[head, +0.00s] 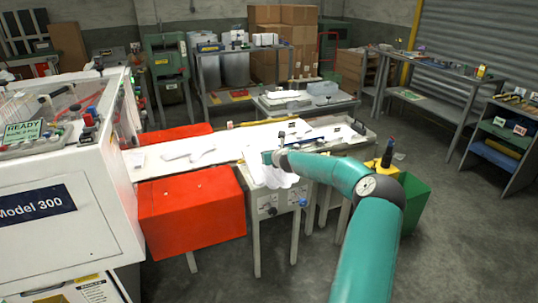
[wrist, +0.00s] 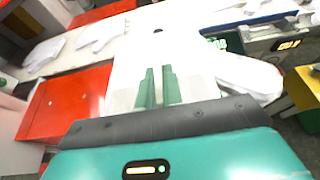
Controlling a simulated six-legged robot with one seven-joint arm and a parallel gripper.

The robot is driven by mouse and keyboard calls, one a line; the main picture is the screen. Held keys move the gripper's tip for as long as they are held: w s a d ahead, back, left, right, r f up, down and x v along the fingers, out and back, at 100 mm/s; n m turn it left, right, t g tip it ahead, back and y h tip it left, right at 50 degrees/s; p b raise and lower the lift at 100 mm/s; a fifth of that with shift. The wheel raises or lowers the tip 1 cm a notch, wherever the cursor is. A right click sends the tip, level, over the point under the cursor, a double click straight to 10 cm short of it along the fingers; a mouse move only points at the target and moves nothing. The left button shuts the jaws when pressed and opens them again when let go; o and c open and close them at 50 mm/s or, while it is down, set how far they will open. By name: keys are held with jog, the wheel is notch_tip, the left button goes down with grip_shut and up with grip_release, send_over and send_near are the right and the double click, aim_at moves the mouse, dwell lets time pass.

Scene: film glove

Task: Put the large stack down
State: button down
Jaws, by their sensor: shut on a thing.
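My gripper (wrist: 158,88) is shut on a large white stack (wrist: 248,74) of thin film gloves, with its green fingers pressed against the white film. The stack spreads out beyond the fingers, and part of it droops to the right in the wrist view. In the head view the stack (head: 275,179) hangs under my gripper (head: 270,158) at the near edge of the white worktable (head: 228,151). I cannot tell whether the stack touches the table. My gripper hides part of it.
Loose white gloves (head: 203,155) lie on the table to the left of my gripper. Red covers (head: 190,207) flank the table beside the white machine (head: 70,190). A green bin (head: 413,200) stands to the right. A second bench (head: 300,100) stands behind.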

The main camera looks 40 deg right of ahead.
jog(key=s+a+f+n+y, duration=0.1)
jog(key=s+a+f, duration=0.4)
jog(key=a, duration=1.1)
jog(key=s+a+f+n+y, duration=0.1)
jog(key=s+a+f, duration=0.4)
jog(key=a, duration=1.1)
jog(key=s+a+f+n+y, duration=0.1)
jog(key=s+a+f, duration=0.4)
jog(key=a, duration=1.1)
jog(key=shift+a+f+n+y, duration=0.4)
jog(key=shift+f+y, duration=0.2)
jog(key=shift+f, duration=0.35)
jog(key=shift+f, duration=0.1)
jog(key=shift+w+r+t, duration=0.1)
jog(key=shift+r+t, duration=0.1)
jog(key=shift+t, duration=0.1)
